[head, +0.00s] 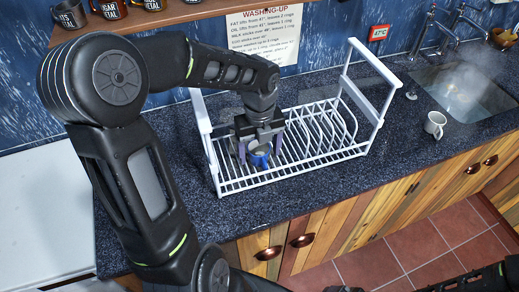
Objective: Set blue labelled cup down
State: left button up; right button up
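A small blue cup (260,157) stands in the front left part of the white dish rack (290,173), and its upper part shows below my gripper. No label can be made out on it at this size. My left gripper (260,151) points down over the cup, with one finger on either side. The fingers are spread wider than the cup, with a narrow gap visible at each side, so it looks open around the cup. My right arm shows only at the bottom right edge; its fingers cannot be made out.
Labelled dark mugs (68,14) sit on the shelf above.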

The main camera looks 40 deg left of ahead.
pick_arm(q)
notch_tip(320, 180, up, 12)
jog(key=shift+r, duration=0.2)
dwell(0.6)
